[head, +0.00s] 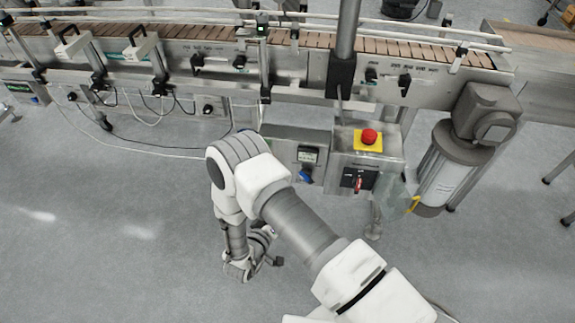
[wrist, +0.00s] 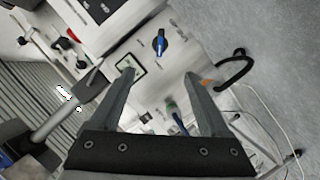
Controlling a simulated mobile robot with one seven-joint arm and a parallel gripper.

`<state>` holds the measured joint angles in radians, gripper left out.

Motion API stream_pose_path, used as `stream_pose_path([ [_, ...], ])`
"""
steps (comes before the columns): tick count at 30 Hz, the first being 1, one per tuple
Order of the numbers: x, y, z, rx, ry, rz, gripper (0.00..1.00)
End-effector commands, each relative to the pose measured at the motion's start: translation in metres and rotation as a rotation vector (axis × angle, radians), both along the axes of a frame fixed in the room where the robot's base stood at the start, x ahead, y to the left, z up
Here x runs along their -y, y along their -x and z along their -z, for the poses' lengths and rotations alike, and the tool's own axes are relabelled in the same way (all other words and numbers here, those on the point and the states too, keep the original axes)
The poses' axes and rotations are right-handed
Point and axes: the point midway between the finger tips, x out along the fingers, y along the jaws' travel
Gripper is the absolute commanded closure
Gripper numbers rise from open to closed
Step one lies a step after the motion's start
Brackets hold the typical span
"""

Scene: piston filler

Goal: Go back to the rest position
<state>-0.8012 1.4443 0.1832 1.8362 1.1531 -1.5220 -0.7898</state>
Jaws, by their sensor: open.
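My gripper (wrist: 160,85) is open and empty in the wrist view, its two dark fingers spread apart. Beyond them is a grey control panel with a blue-handled rotary switch (wrist: 161,42) and a small display (wrist: 133,70). In the head view my gripper (head: 258,262) hangs low over the floor at the end of my bent arm, in front of the machine; its fingers are small and partly hidden there. It does not appear to touch anything.
The filler's conveyor (head: 290,38) runs across the back. A red emergency button (head: 369,136) on a yellow plate, a red-handled switch (head: 358,183) and a blue switch (head: 305,176) are on the panels behind my arm. A motor (head: 452,165) stands right. The floor at left is clear.

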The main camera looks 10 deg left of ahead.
Motion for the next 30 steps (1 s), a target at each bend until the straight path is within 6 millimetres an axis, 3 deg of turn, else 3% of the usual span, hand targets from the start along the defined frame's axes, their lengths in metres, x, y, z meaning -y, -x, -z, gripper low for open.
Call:
stream_pose_path([
  [7, -0.002, -0.005, -0.004, -0.002, -0.017, 0.000, 0.20],
  [11, -0.012, -0.025, -0.021, -0.024, -0.104, -0.002, 0.20],
  [21, -0.041, -0.098, -0.119, -0.142, -0.468, -0.054, 0.20],
  [30, -0.034, -0.125, -0.224, -0.246, -0.692, -0.120, 0.20],
])
